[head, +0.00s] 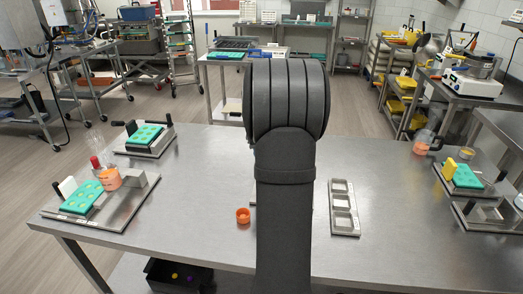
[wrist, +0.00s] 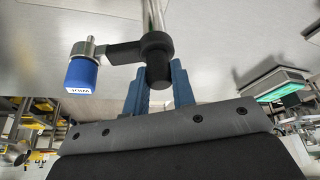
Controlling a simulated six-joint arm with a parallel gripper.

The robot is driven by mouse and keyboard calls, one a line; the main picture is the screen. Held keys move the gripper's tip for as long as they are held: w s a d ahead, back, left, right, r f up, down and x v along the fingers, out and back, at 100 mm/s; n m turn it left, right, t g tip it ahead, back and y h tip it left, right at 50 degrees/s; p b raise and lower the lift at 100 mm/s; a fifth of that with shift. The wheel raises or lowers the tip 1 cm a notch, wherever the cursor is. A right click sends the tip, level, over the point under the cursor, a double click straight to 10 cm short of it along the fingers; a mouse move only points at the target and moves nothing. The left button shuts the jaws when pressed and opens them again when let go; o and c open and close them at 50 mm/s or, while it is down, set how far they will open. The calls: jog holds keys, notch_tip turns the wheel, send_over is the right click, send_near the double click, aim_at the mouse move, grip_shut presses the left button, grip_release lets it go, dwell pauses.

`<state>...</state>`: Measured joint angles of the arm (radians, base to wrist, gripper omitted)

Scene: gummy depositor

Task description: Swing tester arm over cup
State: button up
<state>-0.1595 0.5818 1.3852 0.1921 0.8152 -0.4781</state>
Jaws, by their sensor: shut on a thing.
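In the wrist view, my gripper (wrist: 159,88) has its two blue fingers on either side of the black knob end of the tester arm (wrist: 122,50) and is shut on it. The tester arm is a dark bar at a bright steel post (wrist: 152,14). A blue cylinder (wrist: 82,73) with a white label is attached at the bar's left end. In the head view, my own arm hides the tester and my gripper. A small orange cup (head: 243,215) stands on the steel table just left of my arm. No cup shows in the wrist view.
On the steel table (head: 200,180), trays with teal molds (head: 85,197) stand at the left. A grey three-pocket tray (head: 343,208) lies right of my arm. A clear jug (head: 422,142) and another teal mold (head: 466,175) stand at the right.

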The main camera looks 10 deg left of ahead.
jog(key=m+h, duration=0.1)
jog(key=m, duration=0.2)
jog(key=m+h, duration=0.1)
jog(key=m, duration=0.2)
jog(key=shift+a+m+t, duration=0.1)
jog(key=shift+m+t, duration=0.2)
jog(key=shift+t, duration=0.1)
jog(key=m+h, duration=0.1)
jog(key=m, duration=0.2)
jog(key=shift+h, duration=0.4)
jog(key=shift+m+g+h, duration=0.6)
jog(key=shift+m, duration=1.4)
jog(key=o, duration=1)
